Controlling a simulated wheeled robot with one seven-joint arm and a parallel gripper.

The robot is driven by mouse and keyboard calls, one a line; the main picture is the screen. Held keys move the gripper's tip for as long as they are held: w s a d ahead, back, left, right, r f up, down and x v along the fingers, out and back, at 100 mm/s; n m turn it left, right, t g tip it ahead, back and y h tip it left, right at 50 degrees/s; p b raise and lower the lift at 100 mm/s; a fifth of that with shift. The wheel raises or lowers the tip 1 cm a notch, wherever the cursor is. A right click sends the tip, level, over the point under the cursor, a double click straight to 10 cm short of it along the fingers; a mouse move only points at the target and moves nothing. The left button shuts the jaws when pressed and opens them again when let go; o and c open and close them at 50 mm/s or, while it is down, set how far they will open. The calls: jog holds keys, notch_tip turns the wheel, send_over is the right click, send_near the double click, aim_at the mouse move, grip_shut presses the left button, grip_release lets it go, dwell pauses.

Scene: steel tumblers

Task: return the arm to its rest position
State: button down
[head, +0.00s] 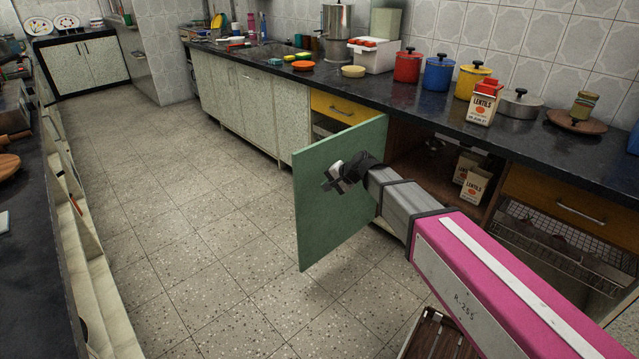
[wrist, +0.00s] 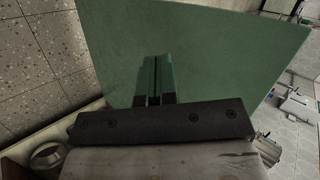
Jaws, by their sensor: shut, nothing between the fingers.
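My arm reaches in from the lower right in the head view. My gripper (head: 334,179) is at the inner face of an open green cabinet door (head: 338,215). Its fingers are shut with nothing between them. In the wrist view my gripper (wrist: 155,82) also shows shut, with the green door (wrist: 215,45) filling the background behind the fingertips. I cannot tell whether the fingertips touch the door.
Behind my arm is an open cabinet with lentils boxes (head: 474,188). The dark counter (head: 420,100) above holds several canisters, another lentils box (head: 484,102) and a pot (head: 520,104). A wire rack (head: 560,240) is at right. The tiled floor (head: 180,220) at left is clear.

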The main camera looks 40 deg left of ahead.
jog(key=s+v, duration=0.2)
jog(key=v, duration=0.6)
jog(key=shift+d+r, duration=0.2)
jog(key=shift+r, duration=0.1)
